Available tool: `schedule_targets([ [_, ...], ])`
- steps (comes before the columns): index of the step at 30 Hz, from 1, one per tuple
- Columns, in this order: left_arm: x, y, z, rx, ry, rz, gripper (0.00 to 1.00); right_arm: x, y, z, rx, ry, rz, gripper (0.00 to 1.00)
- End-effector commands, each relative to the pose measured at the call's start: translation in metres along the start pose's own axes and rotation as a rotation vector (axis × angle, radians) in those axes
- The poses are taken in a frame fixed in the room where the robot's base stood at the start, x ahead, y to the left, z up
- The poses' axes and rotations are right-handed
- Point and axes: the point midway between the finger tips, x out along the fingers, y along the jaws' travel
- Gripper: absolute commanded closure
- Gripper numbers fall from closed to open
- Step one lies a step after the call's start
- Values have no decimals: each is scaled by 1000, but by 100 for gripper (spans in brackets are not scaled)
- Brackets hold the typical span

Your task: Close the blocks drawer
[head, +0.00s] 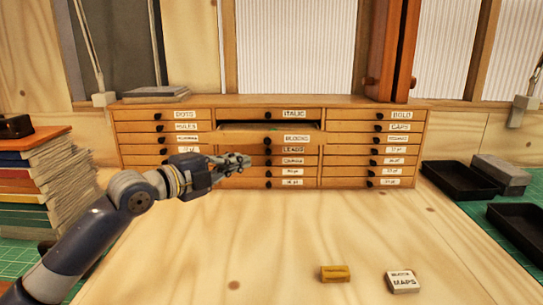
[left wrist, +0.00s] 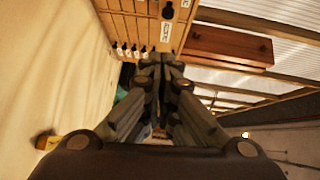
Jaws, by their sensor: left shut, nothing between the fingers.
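The blocks drawer (head: 283,140) is in the middle column of the wooden cabinet (head: 262,102), second from the top. It stands out from the cabinet, with a dark gap showing above its front. My left gripper (head: 248,162) is in front of the middle column in the head view, below and left of the BLOCKS label. It is shut and empty. In the left wrist view its closed fingers (left wrist: 160,62) point toward the drawer fronts. I cannot tell whether the fingers touch a drawer. My right gripper is not in view.
A yellow block (head: 335,273) and a white MAPS box (head: 403,281) lie on the bench's front right. A stack of books (head: 45,185) stands at the left. Black trays (head: 460,181) lie at the right. The bench middle is clear.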

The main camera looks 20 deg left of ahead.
Motion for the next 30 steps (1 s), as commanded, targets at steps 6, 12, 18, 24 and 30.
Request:
schedule_targets([
  [6,8,-4,2,7,-1,-12,100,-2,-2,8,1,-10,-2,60],
  [12,38,-6,1,2,1,-10,100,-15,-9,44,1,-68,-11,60],
  [18,77,-6,0,2,2,-9,100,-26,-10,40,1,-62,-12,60],
  [24,107,-4,9,5,-3,-6,100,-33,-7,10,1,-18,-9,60],
  [30,121,-4,23,5,-1,-7,100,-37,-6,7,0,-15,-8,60],
])
